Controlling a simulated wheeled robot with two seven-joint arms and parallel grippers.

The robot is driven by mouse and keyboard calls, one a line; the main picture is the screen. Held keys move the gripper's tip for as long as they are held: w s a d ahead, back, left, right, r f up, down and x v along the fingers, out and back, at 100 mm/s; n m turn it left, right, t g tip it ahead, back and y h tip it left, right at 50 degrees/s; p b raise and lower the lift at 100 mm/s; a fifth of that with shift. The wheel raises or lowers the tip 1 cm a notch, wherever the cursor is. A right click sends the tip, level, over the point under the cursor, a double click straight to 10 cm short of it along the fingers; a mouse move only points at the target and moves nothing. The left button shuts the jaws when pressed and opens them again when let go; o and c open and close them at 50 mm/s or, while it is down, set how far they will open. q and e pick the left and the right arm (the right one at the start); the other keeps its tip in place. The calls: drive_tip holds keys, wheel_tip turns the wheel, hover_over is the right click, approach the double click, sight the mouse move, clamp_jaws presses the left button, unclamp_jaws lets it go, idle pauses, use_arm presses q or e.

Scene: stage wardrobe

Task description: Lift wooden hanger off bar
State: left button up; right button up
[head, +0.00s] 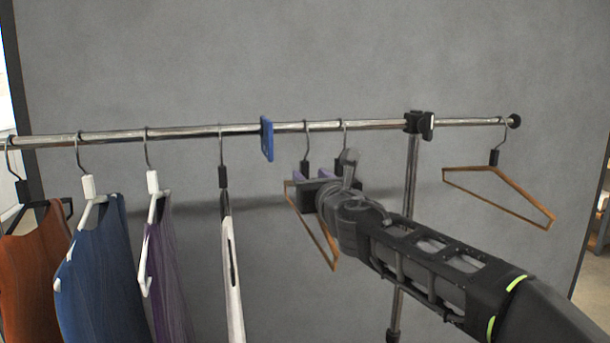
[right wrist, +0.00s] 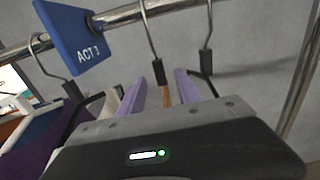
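A wooden hanger (head: 324,241) hangs by its metal hook from the bar (head: 375,125), right of the blue divider. My right gripper (head: 311,175) is at its top, just below the black collar. In the right wrist view, the wooden hanger (right wrist: 166,97) stands between the two purple fingers of my right gripper (right wrist: 158,95), which are apart with gaps beside it. The hook is still over the bar (right wrist: 125,15). Another wooden hanger (head: 527,202) hangs empty near the bar's right end. My left gripper is not in view.
A blue divider marked ACT 3 (right wrist: 75,38) sits on the bar close by. Another hook (head: 344,136) hangs just right of the gripped area, its lower part hidden. Several hangers with garments (head: 95,255) hang left. An upright post (head: 411,180) stands right.

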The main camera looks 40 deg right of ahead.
sight(306, 171)
drive_tip(key=shift+x, duration=2.5)
drive_tip(key=shift+c, duration=0.6)
clamp_jaws()
drive_tip(key=shift+r, duration=0.15)
drive_tip(key=shift+r+p, duration=1.55)
drive_tip(key=shift+r, duration=0.05)
drive_tip(key=shift+s, duration=0.1)
drive_tip(key=shift+v, duration=3.95)
